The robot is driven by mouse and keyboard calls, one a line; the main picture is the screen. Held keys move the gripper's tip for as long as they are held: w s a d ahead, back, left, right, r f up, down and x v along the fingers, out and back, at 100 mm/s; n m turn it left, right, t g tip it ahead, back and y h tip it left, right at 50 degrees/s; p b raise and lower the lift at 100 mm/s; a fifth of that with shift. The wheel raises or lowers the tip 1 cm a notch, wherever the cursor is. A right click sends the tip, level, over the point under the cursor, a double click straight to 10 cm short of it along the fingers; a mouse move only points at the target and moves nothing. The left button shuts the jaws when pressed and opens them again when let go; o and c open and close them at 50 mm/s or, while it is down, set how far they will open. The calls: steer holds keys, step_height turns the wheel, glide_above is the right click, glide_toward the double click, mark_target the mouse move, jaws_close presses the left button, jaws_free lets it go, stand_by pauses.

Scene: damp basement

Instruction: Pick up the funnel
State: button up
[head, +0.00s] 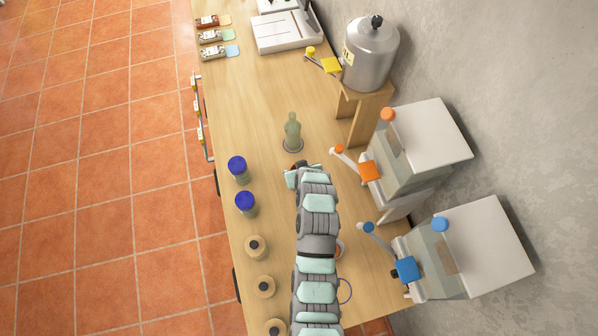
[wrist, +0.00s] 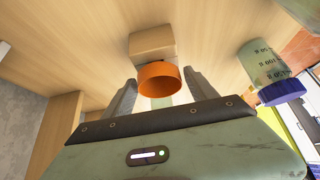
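An orange open-mouthed piece (wrist: 157,80), which looks like the funnel, shows in the wrist view against a tan block (wrist: 152,42). Its lower part is not clear. In the head view only a small orange-brown patch shows at the arm's tip, so most of it is hidden. My gripper (wrist: 160,77) has its two fingers spread, one on each side of the orange piece, with gaps visible. In the head view my gripper (head: 303,176) is over the table, just below the greenish bottle (head: 292,128).
Blue-capped jars (head: 237,168) and tan-topped pieces (head: 256,247) line the left edge of the wooden table (head: 255,100). Dispensers with an orange tap (head: 369,171) and a blue tap (head: 405,269) stand right. A metal tank (head: 370,58) sits on a wooden stand (head: 350,115).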

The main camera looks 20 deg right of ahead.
steer(key=c, duration=1.1)
steer(key=shift+r, duration=0.1)
step_height(320, 180, up, 20)
steer(key=f+b, duration=0.1)
steer(key=b, duration=0.1)
steer(key=w+d+r+p, duration=0.2)
steer(key=w, duration=0.5)
steer(key=w+d+r+p, duration=0.2)
steer(key=w+r, duration=0.1)
steer(key=w, duration=0.4)
steer(key=shift+w, duration=0.35)
steer(key=shift+r, duration=0.1)
